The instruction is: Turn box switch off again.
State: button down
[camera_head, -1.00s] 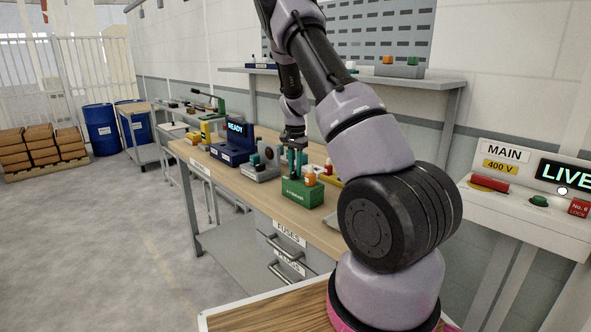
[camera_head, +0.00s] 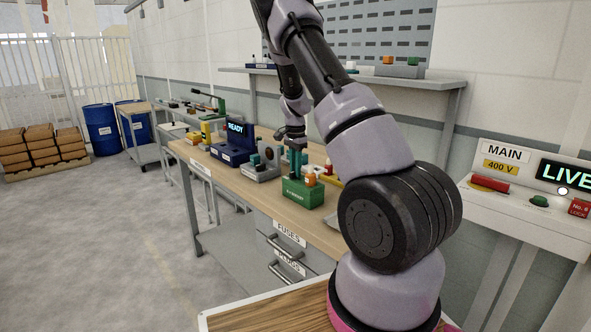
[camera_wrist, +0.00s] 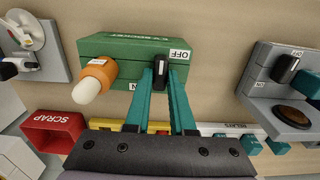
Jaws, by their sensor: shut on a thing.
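In the head view my gripper (camera_head: 297,165) is above the box.
A grey box (camera_wrist: 285,85) with its own OFF/ON switch sits to the right in the wrist view. A red SCRAP bin (camera_wrist: 53,130) is at lower left. A blue READY unit (camera_head: 235,142) stands farther along the bench. The MAIN panel (camera_head: 515,195) is at right.

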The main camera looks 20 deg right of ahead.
jog(key=c, duration=0.8)
grip_release()
jog(key=shift+o, duration=0.2)
jog(key=shift+r, duration=0.1)
notch_tip(320, 180, up, 11)
jog(key=shift+f, duration=0.2)
